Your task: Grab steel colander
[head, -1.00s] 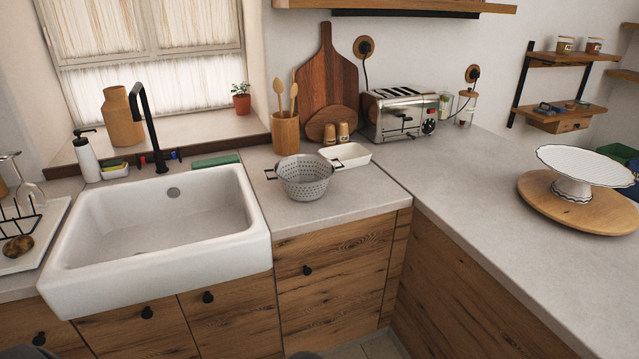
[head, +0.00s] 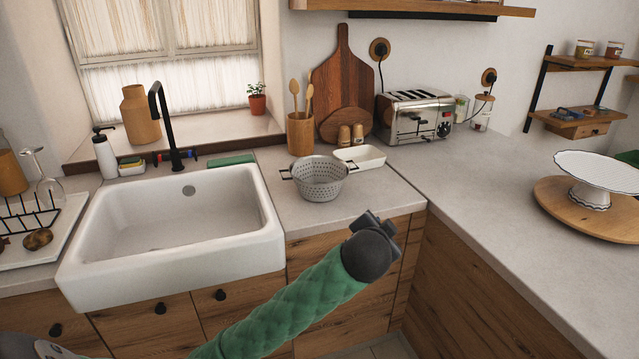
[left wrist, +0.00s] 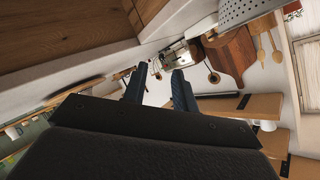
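The steel colander (head: 319,182) is a light grey perforated bowl with two dark side handles. It stands upright on the counter right of the sink. It also shows cut off at the top right of the left wrist view (left wrist: 246,11). My left gripper (head: 382,226) is to the right of and in front of the colander in the head view, apart from it. The left wrist view shows its two dark fingers (left wrist: 160,80) spread apart with nothing between them. My right gripper is not in view.
The white sink (head: 95,270) is left of the colander. A white dish (head: 372,163), a wooden utensil pot (head: 300,135), cutting boards (head: 342,75) and a toaster (head: 417,117) stand behind it. A cake stand (head: 594,178) is at right. The counter between is clear.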

